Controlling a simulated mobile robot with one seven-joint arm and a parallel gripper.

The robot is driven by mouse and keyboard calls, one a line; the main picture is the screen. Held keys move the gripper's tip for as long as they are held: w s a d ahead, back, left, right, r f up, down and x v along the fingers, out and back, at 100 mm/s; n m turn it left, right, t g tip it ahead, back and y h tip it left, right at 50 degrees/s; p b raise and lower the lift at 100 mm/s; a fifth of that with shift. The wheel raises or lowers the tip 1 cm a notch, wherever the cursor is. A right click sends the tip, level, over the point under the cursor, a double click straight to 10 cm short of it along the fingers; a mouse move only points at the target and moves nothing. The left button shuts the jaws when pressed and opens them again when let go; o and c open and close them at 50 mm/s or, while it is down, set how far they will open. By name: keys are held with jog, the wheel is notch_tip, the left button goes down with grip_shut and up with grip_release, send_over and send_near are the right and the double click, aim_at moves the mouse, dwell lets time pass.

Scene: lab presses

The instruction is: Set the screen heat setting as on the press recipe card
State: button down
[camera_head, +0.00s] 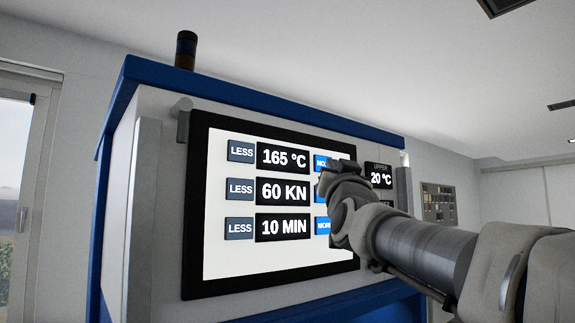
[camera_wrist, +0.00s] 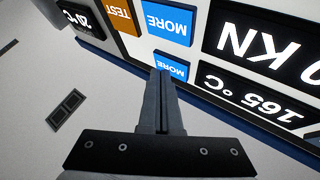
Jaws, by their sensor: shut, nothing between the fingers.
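The press screen (camera_head: 225,262) shows 165 °C (camera_head: 283,158), 60 KN (camera_head: 282,192) and 10 MIN (camera_head: 282,227). Each row has a grey LESS button on its left, the heat one (camera_head: 241,151) on top, and a blue MORE button on its right. The heat MORE button (camera_head: 323,162) is partly covered by my arm. In the wrist view, upside down, my gripper (camera_wrist: 161,73) is shut and empty, its tips at the edge of the heat MORE button (camera_wrist: 172,66). I cannot tell whether they touch it. No recipe card is readable.
Right of the screen, an UPPER display (camera_head: 381,178) reads 20 °C. An orange TEST button (camera_wrist: 118,14) sits beside the MORE buttons in the wrist view. The press has a blue frame (camera_head: 130,75) and a dark beacon (camera_head: 186,50) on top. A grey board (camera_head: 438,203) hangs behind.

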jog(key=shift+w+a, duration=0.2)
jog(key=shift+w, duration=0.05)
dwell(0.6)
jog(key=shift+s+d+b, duration=0.5)
jog(key=shift+s+b, duration=0.05)
jog(key=shift+s, duration=0.1)
jog(key=s+d+b, duration=0.1)
jog(key=s, duration=0.1)
jog(key=s+d+b, duration=0.2)
dwell(0.3)
dwell(0.7)
